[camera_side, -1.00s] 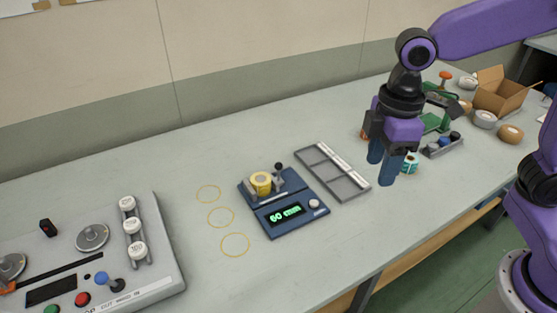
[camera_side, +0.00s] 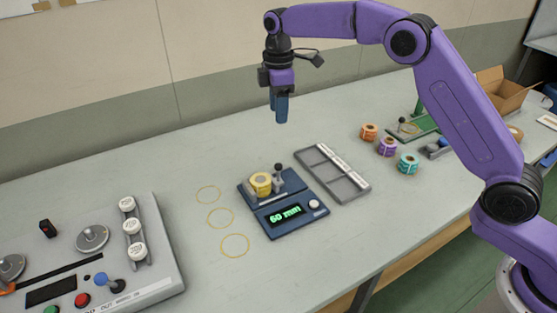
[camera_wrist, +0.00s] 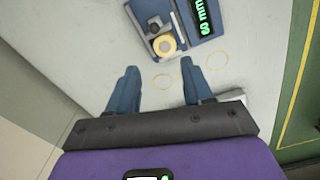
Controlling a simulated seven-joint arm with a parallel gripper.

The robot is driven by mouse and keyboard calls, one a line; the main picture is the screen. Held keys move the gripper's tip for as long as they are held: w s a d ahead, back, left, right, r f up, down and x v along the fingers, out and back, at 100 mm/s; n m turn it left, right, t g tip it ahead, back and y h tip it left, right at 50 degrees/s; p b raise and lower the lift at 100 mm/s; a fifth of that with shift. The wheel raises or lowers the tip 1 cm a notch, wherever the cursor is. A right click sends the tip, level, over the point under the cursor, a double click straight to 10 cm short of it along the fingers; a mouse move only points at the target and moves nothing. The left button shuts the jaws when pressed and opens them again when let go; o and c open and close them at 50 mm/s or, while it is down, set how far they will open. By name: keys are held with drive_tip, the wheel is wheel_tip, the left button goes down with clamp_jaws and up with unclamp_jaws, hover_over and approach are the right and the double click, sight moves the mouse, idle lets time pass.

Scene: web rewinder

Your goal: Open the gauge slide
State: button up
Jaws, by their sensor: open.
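The blue gauge (camera_side: 283,202) lies on the bench with its green display reading 60 mm. A yellow roll (camera_side: 260,183) sits on it, next to the slide (camera_side: 279,178), an upright part with a black knob on top. The slide looks close against or touching the roll; I cannot tell which. In the wrist view the gauge (camera_wrist: 208,20), the yellow roll (camera_wrist: 164,44) and the black knob (camera_wrist: 154,22) show beyond my fingertips. My gripper (camera_side: 279,120) is open and empty, pointing down, high above the bench behind the gauge; its spread fingers show in the wrist view (camera_wrist: 160,75).
A grey compartment tray (camera_side: 332,173) lies right of the gauge. Orange, purple and teal rolls (camera_side: 388,147) stand further right. Yellow rings (camera_side: 220,217) mark the bench to the left. A control panel (camera_side: 95,260) stands at the far left. The bench behind the gauge is clear.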

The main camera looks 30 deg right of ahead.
sight(279, 164)
drive_tip(key=f, duration=1.2)
drive_tip(key=w+f, duration=0.1)
drive_tip(key=f, duration=0.5)
drive_tip(key=shift+d, duration=0.35)
drive_tip(key=shift+r, duration=0.1)
